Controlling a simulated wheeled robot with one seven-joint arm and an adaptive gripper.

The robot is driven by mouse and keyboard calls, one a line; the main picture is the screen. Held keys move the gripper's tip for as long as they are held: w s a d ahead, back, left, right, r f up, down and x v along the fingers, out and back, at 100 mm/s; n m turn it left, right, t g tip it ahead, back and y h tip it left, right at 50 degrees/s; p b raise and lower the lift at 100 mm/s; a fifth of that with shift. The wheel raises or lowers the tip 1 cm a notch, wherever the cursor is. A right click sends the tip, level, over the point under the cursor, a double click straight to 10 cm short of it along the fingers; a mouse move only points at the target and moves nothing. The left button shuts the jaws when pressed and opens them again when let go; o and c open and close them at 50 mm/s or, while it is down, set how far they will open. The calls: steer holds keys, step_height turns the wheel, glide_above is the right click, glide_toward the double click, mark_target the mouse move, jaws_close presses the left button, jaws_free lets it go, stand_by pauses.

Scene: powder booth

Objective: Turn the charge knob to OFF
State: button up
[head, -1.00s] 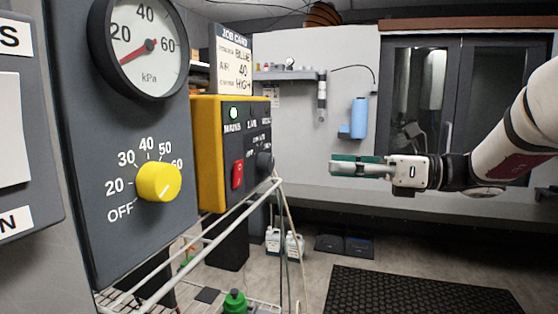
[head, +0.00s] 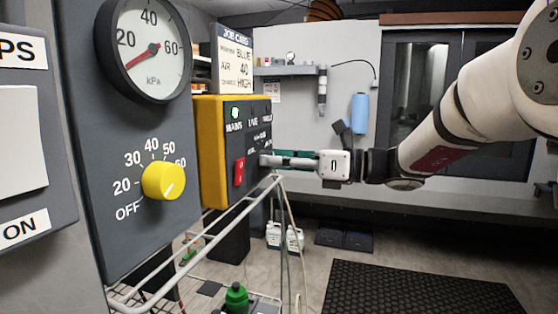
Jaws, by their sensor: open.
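The yellow-sided control box (head: 211,150) has a dark front with small lettering, a lit green lamp (head: 235,113) and a red rocker switch (head: 239,172). Its dark knob, to the right of the red switch, is now mostly or wholly covered by my gripper (head: 268,160), so its setting cannot be read. My gripper is open, comes in from the right and has its fingertips at the knob's place on the box face. I cannot tell whether the fingers are around the knob or touching it.
A yellow dial knob (head: 163,181) with an OFF-to-60 scale sits under a kPa gauge (head: 150,49) on the grey panel at left. White wire shelf rails (head: 225,220) run just below the box. A job card (head: 235,62) stands above it.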

steer(key=c, duration=1.2)
steer(key=shift+o, duration=0.2)
steer(key=shift+n, duration=0.3)
steer(key=shift+s+n+t+h+b, duration=0.1)
steer(key=shift+n+t+h+b, duration=0.1)
steer(key=shift+n+b, duration=3.55)
steer(key=shift+s+n+t+h+b, duration=0.1)
steer(key=shift+n+t+h+b, duration=0.1)
steer(key=shift+n+b, duration=3.55)
steer(key=shift+n+p, duration=0.7)
steer(key=shift+n, duration=0.3)
